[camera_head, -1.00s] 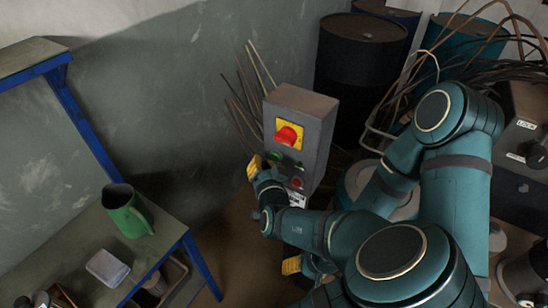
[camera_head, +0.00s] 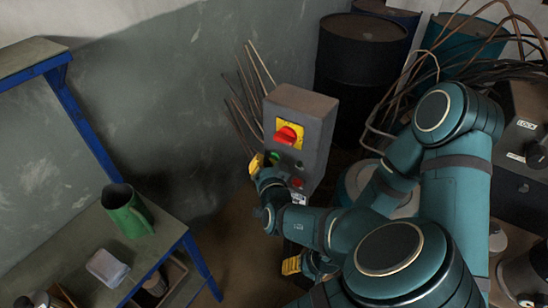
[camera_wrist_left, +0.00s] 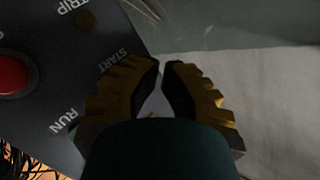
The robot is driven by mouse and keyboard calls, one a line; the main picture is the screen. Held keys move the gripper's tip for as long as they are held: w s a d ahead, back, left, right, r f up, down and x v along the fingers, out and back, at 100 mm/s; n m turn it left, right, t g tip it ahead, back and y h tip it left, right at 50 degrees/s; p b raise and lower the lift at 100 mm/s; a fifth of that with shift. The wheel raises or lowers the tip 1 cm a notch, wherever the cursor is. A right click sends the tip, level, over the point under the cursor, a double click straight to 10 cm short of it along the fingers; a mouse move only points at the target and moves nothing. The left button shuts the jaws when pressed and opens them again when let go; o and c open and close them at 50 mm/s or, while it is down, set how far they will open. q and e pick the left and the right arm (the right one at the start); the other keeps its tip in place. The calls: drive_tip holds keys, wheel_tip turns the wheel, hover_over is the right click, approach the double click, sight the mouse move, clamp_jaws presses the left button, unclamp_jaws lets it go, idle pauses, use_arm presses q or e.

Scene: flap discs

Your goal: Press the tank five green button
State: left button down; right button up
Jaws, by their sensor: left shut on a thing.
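A grey control box (camera_head: 318,118) stands before the wall, with a red rotary switch on a yellow plate (camera_head: 288,134) and a small green button (camera_head: 275,156) below it. No tank number is legible. My left gripper (camera_head: 257,164) is at the box's left edge, close beside the green button; contact cannot be told. In the left wrist view its yellow-ribbed fingers (camera_wrist_left: 163,66) are nearly together beside the START label on the panel (camera_wrist_left: 50,50). My right gripper (camera_head: 291,265) is mostly hidden behind my arm.
A red button (camera_head: 297,183) sits lower on the box. Floor between bench and box looks clear.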

use_arm(q)
drive_tip(key=shift+w+d, duration=0.25)
drive_tip(key=shift+w, duration=0.15)
idle(1.1)
drive_tip(key=shift+s+a, duration=0.5)
drive_tip(key=shift+s, duration=0.2)
drive_tip(key=s+a, duration=0.1)
drive_tip(key=s, duration=0.1)
drive_tip(key=s+a, duration=0.2)
idle(0.6)
idle(0.5)
